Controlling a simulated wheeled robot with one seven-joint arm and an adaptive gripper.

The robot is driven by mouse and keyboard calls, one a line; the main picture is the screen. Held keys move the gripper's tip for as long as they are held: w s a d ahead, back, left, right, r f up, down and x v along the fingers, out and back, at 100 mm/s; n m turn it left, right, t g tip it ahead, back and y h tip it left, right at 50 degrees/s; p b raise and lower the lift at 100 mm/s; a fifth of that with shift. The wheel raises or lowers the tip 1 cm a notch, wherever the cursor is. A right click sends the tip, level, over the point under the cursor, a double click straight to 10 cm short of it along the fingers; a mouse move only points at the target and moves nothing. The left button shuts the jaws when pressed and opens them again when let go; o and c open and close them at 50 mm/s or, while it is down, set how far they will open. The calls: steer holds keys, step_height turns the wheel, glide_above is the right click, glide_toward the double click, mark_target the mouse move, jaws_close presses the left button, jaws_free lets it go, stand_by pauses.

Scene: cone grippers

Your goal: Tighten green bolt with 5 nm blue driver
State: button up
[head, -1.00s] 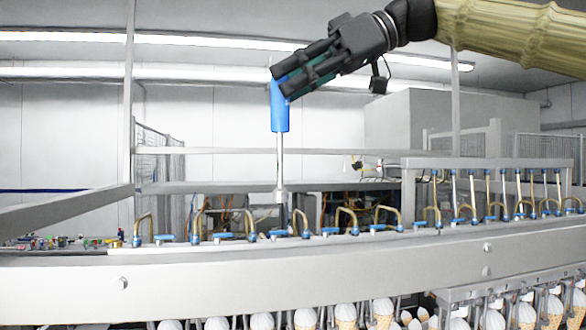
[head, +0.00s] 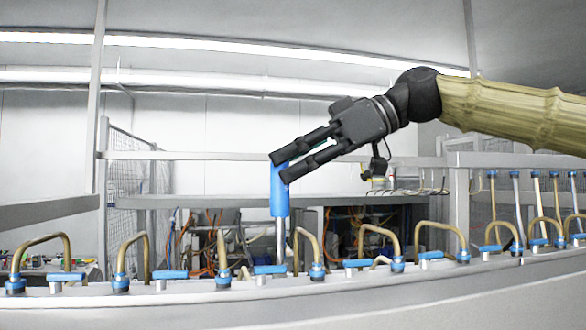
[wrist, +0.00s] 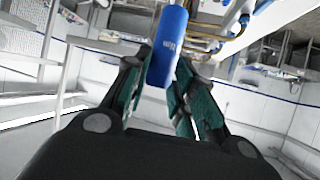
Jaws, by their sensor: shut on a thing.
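The blue driver (head: 279,190) hangs upright in the head view, with its grey shaft (head: 281,238) pointing down among the brass pipes. My gripper (head: 281,168) is shut on the top of the driver's blue handle, reaching in from the right. In the wrist view the blue handle (wrist: 168,48) sits between the fingers (wrist: 160,88), which have green pads. The lower end of the shaft is hidden behind the machine's front edge. I cannot make out a green bolt.
A row of curved brass pipes (head: 147,255) with blue fittings and blue-handled valves (head: 170,274) lines the machine's beam (head: 420,290). Upright rods (head: 516,205) stand at the right. A mesh fence (head: 130,190) stands at the back left. The air above the row is mostly free.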

steer(key=shift+a, duration=0.1)
steer(key=shift+r, duration=0.1)
steer(key=shift+d+f+b, duration=0.2)
steer(key=shift+f+b, duration=1.4)
steer(key=shift+f, duration=0.85)
steer(key=shift+f+b, duration=0.65)
steer(key=shift+f, duration=0.25)
steer(key=shift+s+a+f+m+t+b, duration=0.1)
steer(key=shift+m+t+b, duration=0.2)
steer(key=shift+t+b, duration=0.1)
